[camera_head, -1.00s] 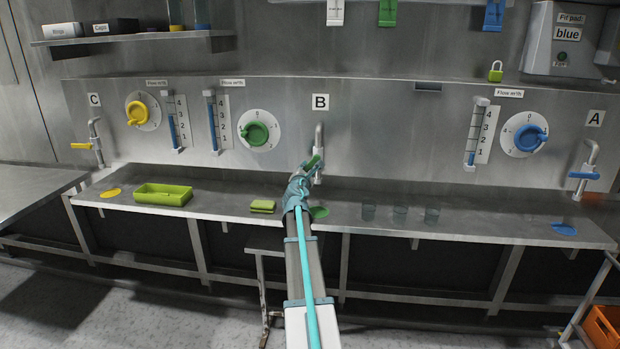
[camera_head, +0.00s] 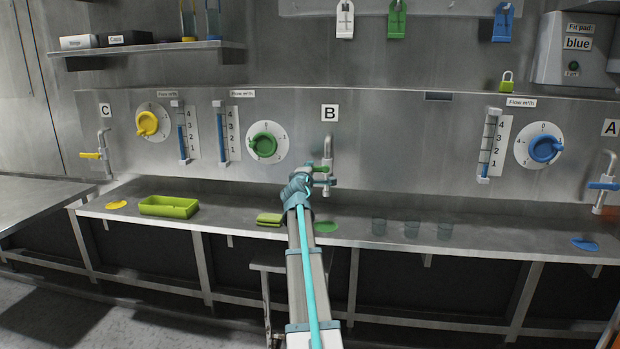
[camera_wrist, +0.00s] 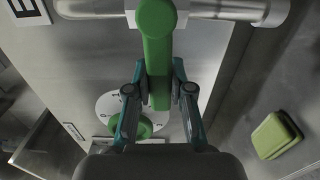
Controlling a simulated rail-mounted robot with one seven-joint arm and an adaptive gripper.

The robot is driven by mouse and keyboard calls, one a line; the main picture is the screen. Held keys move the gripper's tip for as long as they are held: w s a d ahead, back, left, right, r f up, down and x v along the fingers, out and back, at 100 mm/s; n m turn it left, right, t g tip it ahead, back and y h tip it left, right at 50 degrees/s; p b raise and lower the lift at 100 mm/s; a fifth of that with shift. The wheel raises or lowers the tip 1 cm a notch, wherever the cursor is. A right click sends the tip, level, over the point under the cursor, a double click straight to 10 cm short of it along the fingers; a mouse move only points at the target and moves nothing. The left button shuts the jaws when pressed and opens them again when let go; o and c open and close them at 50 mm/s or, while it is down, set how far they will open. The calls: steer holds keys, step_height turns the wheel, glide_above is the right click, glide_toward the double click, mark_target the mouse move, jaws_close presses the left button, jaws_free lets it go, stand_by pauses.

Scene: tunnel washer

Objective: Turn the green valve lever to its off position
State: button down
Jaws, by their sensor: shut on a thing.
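The green valve lever (camera_head: 320,169) is on the tap under sign B. It lies roughly level, with its free end pointing left in the head view. In the wrist view the lever (camera_wrist: 158,50) runs from its pivot at the top down between my fingers. My gripper (camera_wrist: 160,90) is shut on its free end, with one finger on each side. In the head view my gripper (camera_head: 308,178) is at the left of the tap and partly covers the lever.
A green dial (camera_head: 263,145) is on the wall left of the tap. Tap C (camera_head: 103,150) and tap A (camera_head: 606,178) are far to either side.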

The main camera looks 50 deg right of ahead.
steer(key=shift+r+m, duration=0.2)
steer(key=shift+m, duration=0.2)
steer(key=c, duration=1)
jaws_free()
steer(key=v, duration=1.2)
